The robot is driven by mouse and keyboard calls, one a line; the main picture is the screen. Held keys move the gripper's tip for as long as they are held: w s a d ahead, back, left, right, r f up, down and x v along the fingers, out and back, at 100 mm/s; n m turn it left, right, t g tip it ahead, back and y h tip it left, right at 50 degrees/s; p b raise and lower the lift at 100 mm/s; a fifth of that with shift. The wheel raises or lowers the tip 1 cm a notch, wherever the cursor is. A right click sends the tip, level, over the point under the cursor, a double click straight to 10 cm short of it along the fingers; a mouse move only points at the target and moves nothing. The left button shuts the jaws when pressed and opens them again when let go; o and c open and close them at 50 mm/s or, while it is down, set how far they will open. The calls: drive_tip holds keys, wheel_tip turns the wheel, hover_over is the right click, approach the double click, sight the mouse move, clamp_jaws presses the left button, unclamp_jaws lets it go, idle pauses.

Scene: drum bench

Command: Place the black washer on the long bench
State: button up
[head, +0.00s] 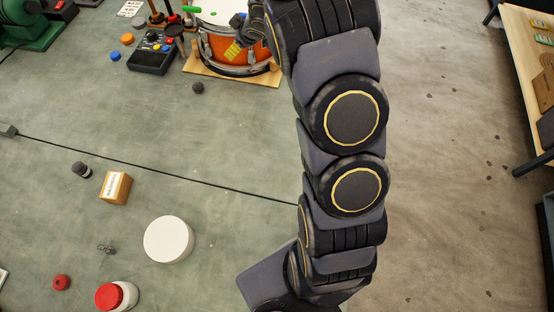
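I cannot pick out the black washer with certainty; no flat black ring shows clearly. A long pale wooden bench (522,50) stands at the right edge, apart from the green-grey work surface (60,215), and is cut off by the frame.
The drum stands on a wooden board (202,70). A black control box (152,52) is left of it. A small dark knob (198,88), wooden block (115,187), white disc (168,239) and red-lidded jar (110,296) stand on the surface. Bare floor (440,150) separates the bench.

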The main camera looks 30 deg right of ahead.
drive_tip(key=s+d+r+m+g+h, duration=0.1)
drive_tip(key=s+r+m+g+h, duration=0.25)
drive_tip(key=s+r, duration=0.85)
drive_tip(key=s+a+g+y, duration=0.1)
drive_tip(key=s+a, duration=0.3)
drive_tip(key=s, duration=0.4)
drive_tip(key=s+a+r+g+y, duration=0.1)
drive_tip(key=s+a+g, duration=0.2)
drive_tip(key=s, duration=0.6)
drive_tip(key=s+a+r+m+g+y, duration=0.1)
drive_tip(key=s+a+g, duration=0.1)
drive_tip(key=s+a, duration=0.4)
drive_tip(key=s, duration=0.3)
drive_tip(key=shift+s+a+y, duration=0.25)
drive_tip(key=shift+a+y, duration=0.1)
drive_tip(key=shift+a, duration=0.05)
